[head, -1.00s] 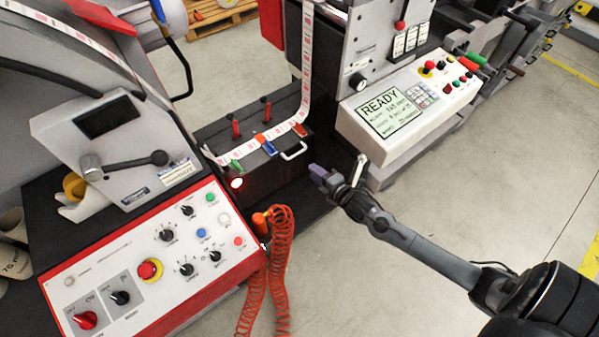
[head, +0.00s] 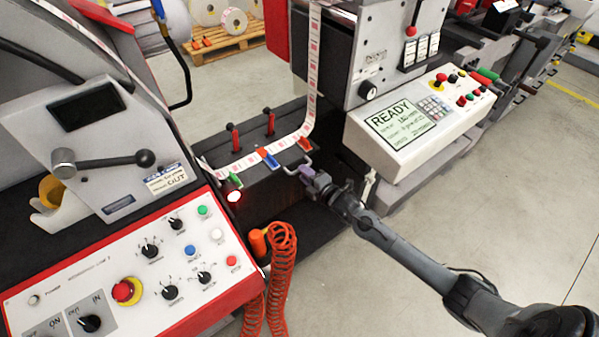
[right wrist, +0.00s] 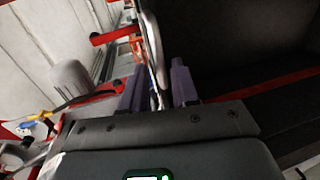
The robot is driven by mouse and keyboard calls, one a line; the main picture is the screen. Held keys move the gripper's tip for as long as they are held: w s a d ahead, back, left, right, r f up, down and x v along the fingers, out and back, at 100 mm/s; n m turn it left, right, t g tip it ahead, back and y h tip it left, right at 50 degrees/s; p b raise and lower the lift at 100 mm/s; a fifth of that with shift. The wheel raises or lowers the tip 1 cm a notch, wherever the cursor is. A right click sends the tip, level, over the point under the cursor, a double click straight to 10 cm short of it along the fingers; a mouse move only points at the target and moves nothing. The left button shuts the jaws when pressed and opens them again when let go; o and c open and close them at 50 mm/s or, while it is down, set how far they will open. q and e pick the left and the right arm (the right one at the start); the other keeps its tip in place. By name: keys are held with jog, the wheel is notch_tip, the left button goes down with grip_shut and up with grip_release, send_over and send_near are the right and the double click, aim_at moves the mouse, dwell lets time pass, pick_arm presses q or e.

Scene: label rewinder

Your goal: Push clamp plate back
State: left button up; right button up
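The clamp plate appears to be the dark plate (head: 262,178) on the splice table between the two machines, with a pale U-shaped handle (head: 311,163) on its right side. My right gripper (head: 310,178) has purple fingertips and is at the near end of this handle. In the right wrist view the gripper (right wrist: 156,82) has its two fingers apart, with a pale bar, seemingly the handle (right wrist: 152,45), in the gap between them. Whether the fingers touch it I cannot tell. My left gripper is not in view.
The paper label web (head: 270,150) runs over the table, beside red levers (head: 234,138) and coloured tabs (head: 267,157). The READY console (head: 410,120) stands to the right. A coiled orange hose (head: 283,260) hangs in front. Open floor lies at the lower right.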

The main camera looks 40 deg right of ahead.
jog(key=shift+b+x, duration=0.45)
jog(key=shift+x, duration=1.45)
grip_shut()
